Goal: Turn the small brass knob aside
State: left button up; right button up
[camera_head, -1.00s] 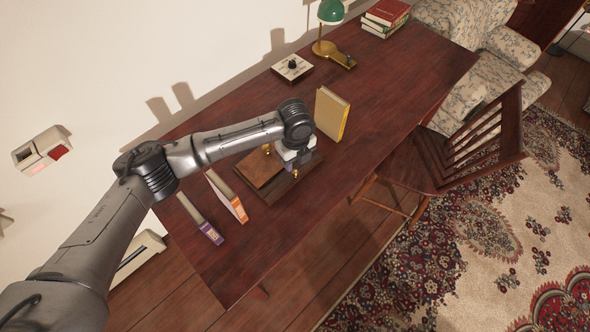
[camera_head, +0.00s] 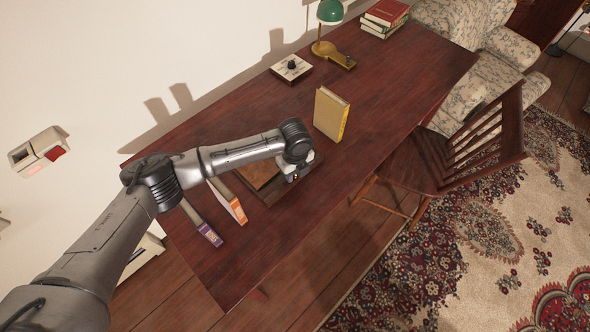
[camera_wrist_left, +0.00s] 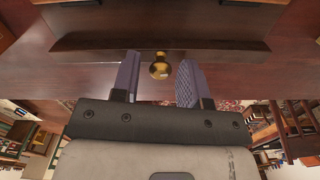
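The small brass knob (camera_wrist_left: 160,69) shows in the left wrist view as a round, shiny ball on the front of a dark wooden box (camera_wrist_left: 115,44). My left gripper (camera_wrist_left: 160,60) has its two fingers spread, one on each side of the knob, with visible gaps. In the head view my left gripper (camera_head: 293,172) is low at the near side of the wooden box (camera_head: 259,176) on the desk, and my arm hides much of the box and knob. My right gripper is not in view.
On the red-brown desk (camera_head: 380,95), a yellow book (camera_head: 330,114) stands right of my gripper, and two thin books (camera_head: 229,199) lie to its left. A black-knobbed white box (camera_head: 291,68), a green lamp (camera_head: 330,12) and stacked books (camera_head: 386,14) are farther back. A chair (camera_head: 440,160) stands at the right.

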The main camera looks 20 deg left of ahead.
pick_arm(q)
grip_shut()
jog(key=shift+r+p, duration=0.15)
jog(key=shift+p, duration=0.2)
jog(key=n+p, duration=0.8)
jog(key=p, duration=0.2)
jog(key=shift+r, duration=0.15)
jog(key=n+p, duration=0.3)
jog(key=n, duration=0.1)
jog(key=shift+n, duration=0.4)
jog(key=shift+n+p, duration=0.85)
jog(key=shift+n, duration=0.25)
jog(key=shift+f+n+p, duration=0.2)
jog(key=shift+n+p, duration=0.25)
jog(key=shift+n, duration=0.75)
